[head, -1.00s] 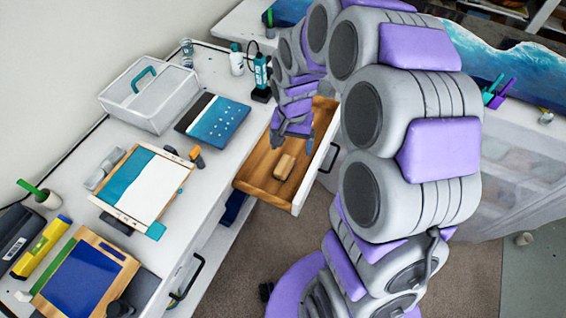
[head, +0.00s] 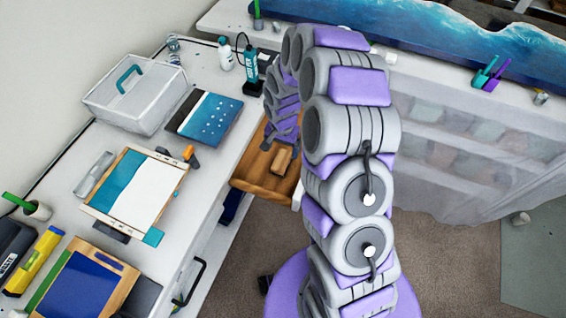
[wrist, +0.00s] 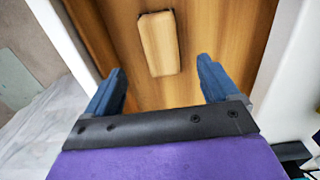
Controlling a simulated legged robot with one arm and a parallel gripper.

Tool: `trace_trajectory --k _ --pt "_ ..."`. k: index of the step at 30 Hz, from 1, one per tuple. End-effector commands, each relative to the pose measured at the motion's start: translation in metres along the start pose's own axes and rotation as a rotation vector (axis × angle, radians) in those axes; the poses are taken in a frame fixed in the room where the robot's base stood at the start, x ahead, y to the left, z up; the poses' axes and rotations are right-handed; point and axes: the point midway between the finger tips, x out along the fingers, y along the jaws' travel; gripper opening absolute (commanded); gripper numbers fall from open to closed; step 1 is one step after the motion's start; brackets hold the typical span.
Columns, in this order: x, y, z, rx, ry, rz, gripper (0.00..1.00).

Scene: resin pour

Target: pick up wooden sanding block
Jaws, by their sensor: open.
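The wooden sanding block (head: 282,159) lies in the open wooden drawer (head: 252,178) below the table edge. In the wrist view the block (wrist: 160,43) is a light tan oblong with rounded edges, lying on the drawer's wood-grain floor (wrist: 215,30). My gripper (wrist: 160,84) is open, with its two blue fingers spread left and right. The block is ahead of the gap between the fingertips, and nothing is held. In the head view my arm hides part of the drawer, and the fingers are hard to make out.
White drawer walls (wrist: 62,35) stand close on both sides of my gripper. Carpeted floor (head: 455,245) is open at right.

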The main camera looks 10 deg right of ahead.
Motion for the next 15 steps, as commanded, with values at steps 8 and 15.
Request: trace_trajectory --k 8,15 --pt "0.028 0.001 0.000 -0.001 0.000 -0.001 0.88" --pt "0.047 0.003 -0.002 -0.001 -0.003 -0.001 0.88"
